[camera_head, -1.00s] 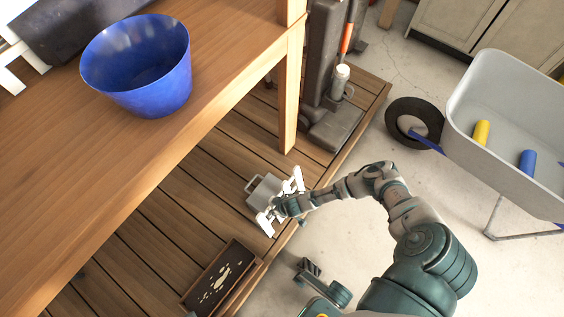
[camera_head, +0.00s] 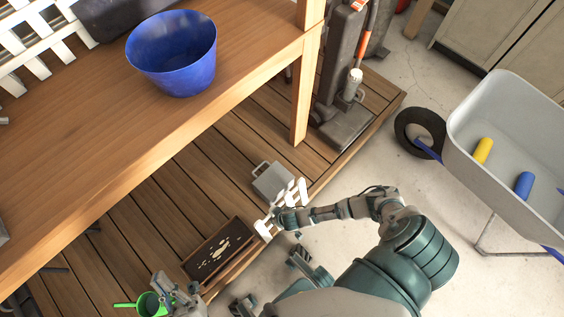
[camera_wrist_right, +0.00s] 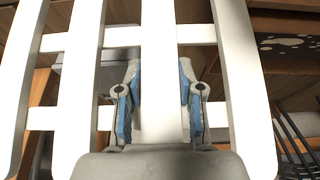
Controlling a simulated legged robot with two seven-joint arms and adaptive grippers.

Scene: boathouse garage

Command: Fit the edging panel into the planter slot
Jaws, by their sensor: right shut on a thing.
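The white picket edging panel (camera_wrist_right: 240,75) fills the right wrist view, and parts of it show in the head view (camera_head: 301,190). My right gripper (camera_wrist_right: 160,95) is shut on its middle slat. The panel is held above the deck, to the right of the planter (camera_head: 247,262), a dark brown box with pale specks inside. I cannot make out the slot. A corner of the speckled box shows in the right wrist view at upper right. My left gripper (camera_head: 172,292) is at the lower left, beside a green container (camera_head: 148,304); its fingers are too unclear to judge.
A grey box with a handle (camera_head: 272,181) stands close behind the panel. A wooden bench (camera_head: 230,85) carries a blue bucket (camera_head: 173,62) and white fencing (camera_head: 35,45). An upright dark machine (camera_head: 335,110) stands behind the bench leg. A wheelbarrow (camera_head: 510,130) is at right.

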